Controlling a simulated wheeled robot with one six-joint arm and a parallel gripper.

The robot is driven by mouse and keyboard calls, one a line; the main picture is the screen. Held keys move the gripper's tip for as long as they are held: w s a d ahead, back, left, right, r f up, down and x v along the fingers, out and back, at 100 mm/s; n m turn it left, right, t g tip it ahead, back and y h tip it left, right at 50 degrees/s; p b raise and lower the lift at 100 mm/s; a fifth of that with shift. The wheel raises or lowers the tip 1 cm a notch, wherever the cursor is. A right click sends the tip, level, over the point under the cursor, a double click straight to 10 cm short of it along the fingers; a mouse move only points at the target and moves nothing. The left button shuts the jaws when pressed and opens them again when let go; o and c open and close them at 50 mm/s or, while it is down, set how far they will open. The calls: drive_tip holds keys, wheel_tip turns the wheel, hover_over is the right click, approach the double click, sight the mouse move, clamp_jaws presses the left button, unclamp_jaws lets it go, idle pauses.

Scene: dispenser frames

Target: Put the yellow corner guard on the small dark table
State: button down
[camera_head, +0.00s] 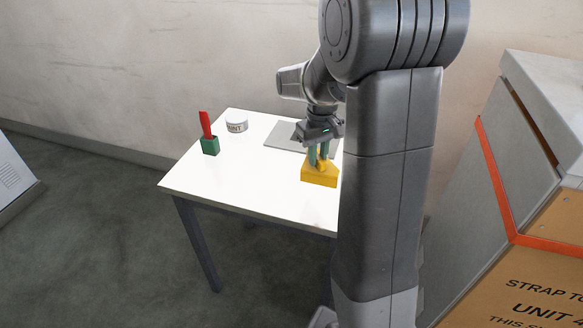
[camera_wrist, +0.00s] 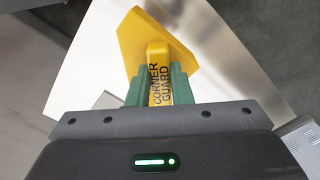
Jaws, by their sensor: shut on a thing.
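The yellow corner guard (camera_head: 320,174) is in my gripper (camera_head: 318,157), at the right part of a white-topped table (camera_head: 240,180) with dark legs. In the wrist view the guard (camera_wrist: 150,42) shows its wide yellow body beyond the fingers, and its narrow part, lettered "CORNER GUARD", is between the green fingers of my gripper (camera_wrist: 159,85). I cannot tell whether the guard touches the tabletop or is just above it. No small table with a dark top is seen. My arm hides the table's right side.
A green holder (camera_head: 210,146) with a red piece and a white tub (camera_head: 236,124) stand at the table's left back. A grey flat plate (camera_head: 285,137) lies behind the guard. A large strapped crate (camera_head: 540,270) stands at right. The table's front left is clear.

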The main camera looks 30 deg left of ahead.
wheel_tip(320, 180, down, 8)
drive_tip(key=shift+f, duration=0.2)
idle(0.3)
drive_tip(key=c, duration=1.3)
unclamp_jaws()
drive_tip(key=shift+f, duration=0.15)
wheel_tip(320, 180, up, 12)
drive_tip(key=shift+r, duration=0.2)
